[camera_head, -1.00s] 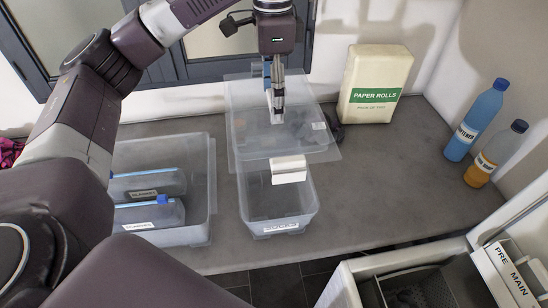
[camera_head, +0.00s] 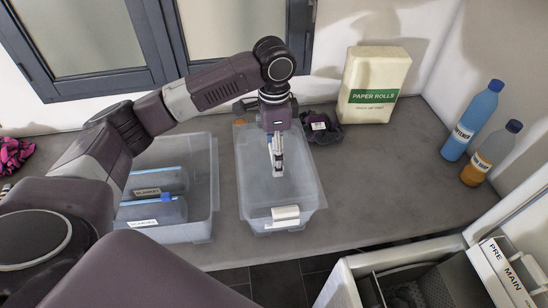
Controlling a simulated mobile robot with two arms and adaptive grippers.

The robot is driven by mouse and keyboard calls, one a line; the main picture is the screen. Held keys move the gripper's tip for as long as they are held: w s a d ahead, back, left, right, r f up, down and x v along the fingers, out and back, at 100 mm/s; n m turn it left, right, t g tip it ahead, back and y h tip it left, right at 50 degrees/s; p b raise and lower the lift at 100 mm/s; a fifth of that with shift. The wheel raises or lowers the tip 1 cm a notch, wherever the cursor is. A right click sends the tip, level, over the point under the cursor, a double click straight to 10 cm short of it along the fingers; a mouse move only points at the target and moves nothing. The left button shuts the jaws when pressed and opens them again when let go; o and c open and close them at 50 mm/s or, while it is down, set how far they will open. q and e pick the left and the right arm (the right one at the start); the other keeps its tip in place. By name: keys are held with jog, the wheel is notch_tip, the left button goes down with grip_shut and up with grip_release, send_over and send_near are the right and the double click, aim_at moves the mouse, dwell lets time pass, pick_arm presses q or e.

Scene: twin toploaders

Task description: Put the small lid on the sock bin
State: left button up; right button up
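The small lid (camera_head: 300,178) is a clear, flat sheet with a white tab (camera_head: 285,214) at its front edge. It lies level over the sock bin (camera_head: 283,228), a clear grey bin, and covers its opening. I cannot tell whether the lid rests on the rim or sits slightly above it. The lid's tab hides most of the bin's front label. My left gripper (camera_head: 278,172) points down at the middle of the lid, its fingers close together on the lid's grip, which they mostly hide. My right gripper is not in view.
Dark fabric with a tag (camera_head: 320,128) lies behind right, near the paper rolls pack (camera_head: 374,84). Two bottles (camera_head: 474,120) stand at right. An open washer (camera_head: 420,285) is front right.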

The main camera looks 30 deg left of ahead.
pick_arm(q)
notch_tip(320, 180, down, 3)
jog(key=shift+r+p, duration=0.2)
jog(key=shift+p, duration=0.15)
jog(key=shift+f, duration=0.3)
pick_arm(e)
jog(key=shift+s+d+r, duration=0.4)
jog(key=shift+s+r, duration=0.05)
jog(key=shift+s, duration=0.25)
pick_arm(q)
jog(key=shift+f, duration=0.15)
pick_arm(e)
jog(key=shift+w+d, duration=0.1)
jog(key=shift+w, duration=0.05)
pick_arm(q)
jog(key=shift+f, duration=0.4)
jog(key=o, duration=1.2)
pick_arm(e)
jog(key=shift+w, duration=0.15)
